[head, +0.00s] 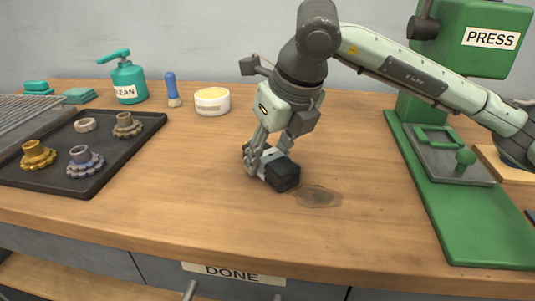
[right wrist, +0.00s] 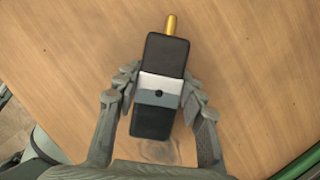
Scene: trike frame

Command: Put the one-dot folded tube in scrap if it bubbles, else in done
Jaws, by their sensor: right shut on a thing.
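The one-dot folded tube (head: 284,175) is a dark, boxy bundle with a white and grey band around its middle. In the right wrist view the tube (right wrist: 160,120) shows one black dot on the band and a gold tip at its far end. My right gripper (head: 267,163) is shut on its sides at the band, and the fingers also flank it in the right wrist view (right wrist: 158,92). The tube is at or just above the table; I cannot tell which. No bubbles show. A DONE label (head: 233,273) is on the front below the tabletop. My left gripper is out of view.
A dark stain (head: 318,196) marks the wood beside the tube. A black tray (head: 110,172) with several gear-like parts is left. A teal CLEAN bottle (head: 128,82), blue brush (head: 171,88) and round tub (head: 212,101) stand behind. A green press (head: 440,215) is right.

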